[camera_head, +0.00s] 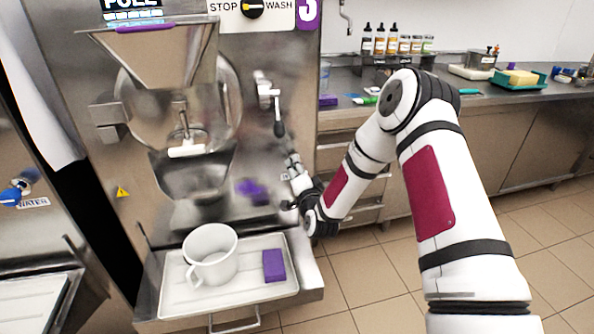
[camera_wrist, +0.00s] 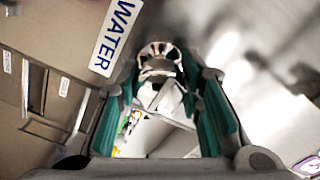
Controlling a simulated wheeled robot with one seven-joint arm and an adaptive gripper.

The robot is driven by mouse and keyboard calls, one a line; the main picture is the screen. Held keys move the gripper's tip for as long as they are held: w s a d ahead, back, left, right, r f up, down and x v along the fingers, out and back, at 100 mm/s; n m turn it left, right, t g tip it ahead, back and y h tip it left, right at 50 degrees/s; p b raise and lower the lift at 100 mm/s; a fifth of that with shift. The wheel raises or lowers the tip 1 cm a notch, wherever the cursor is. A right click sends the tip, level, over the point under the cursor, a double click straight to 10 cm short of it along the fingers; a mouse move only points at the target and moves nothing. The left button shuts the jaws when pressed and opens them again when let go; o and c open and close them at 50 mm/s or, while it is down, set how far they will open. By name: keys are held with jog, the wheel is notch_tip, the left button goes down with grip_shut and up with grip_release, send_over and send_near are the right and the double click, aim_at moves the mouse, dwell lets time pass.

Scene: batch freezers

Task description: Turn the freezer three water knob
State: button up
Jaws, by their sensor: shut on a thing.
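Freezer three (camera_head: 295,70) is the steel machine with a purple 3 badge at its top right. My gripper (camera_head: 290,204) is at the right edge of its front, below the lever with the black grip (camera_head: 279,129). In the wrist view, the teal-lined fingers stand on either side of a small pale metallic part, seemingly the water knob (camera_wrist: 158,66), and are shut on it. The WATER label (camera_wrist: 116,37) is just beside it, tilted in the picture. In the head view my gripper and wrist hide the knob, so its turn angle cannot be told.
A white tray (camera_head: 178,292) below the spout holds a white mug (camera_head: 212,252) and a purple block (camera_head: 274,265). Behind my arm is a steel counter (camera_head: 500,95) with bottles and containers. A neighbouring freezer with a blue knob (camera_head: 17,188) is at left. Tiled floor is clear at right.

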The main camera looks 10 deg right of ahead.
dwell(0.3)
jog(key=o, duration=1.2)
jog(key=shift+s, duration=0.1)
jog(key=s, duration=1.2)
jog(key=shift+w, duration=0.1)
